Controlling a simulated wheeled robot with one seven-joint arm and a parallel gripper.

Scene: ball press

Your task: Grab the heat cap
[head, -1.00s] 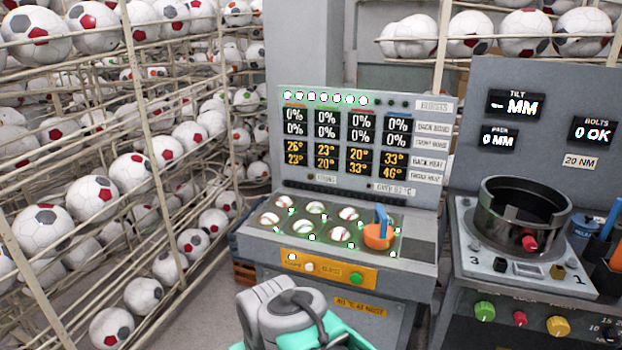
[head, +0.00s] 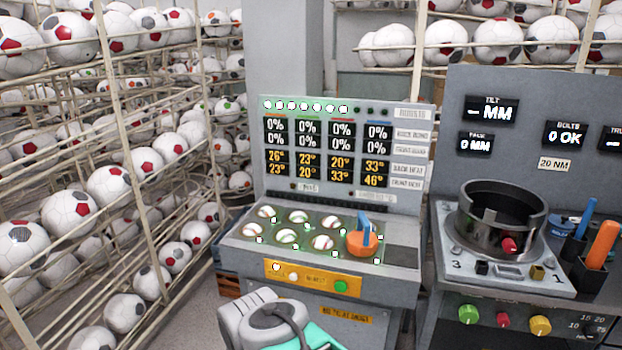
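The likely heat cap is an orange round cap (head: 361,243) with a blue upright handle. It sits at the right end of the press's top plate (head: 399,257), beside several round wells with white balls in them. Part of my arm, grey and teal, shows at the bottom centre, in front of the press and apart from the cap. My gripper's fingertips are not visible.
A display panel (head: 338,160) stands behind the plate. To the right is a second bench with a dark metal ring (head: 512,220) and holders with blue and orange handles (head: 602,244). Ball racks (head: 108,185) fill the left side. Grey floor shows between racks and press.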

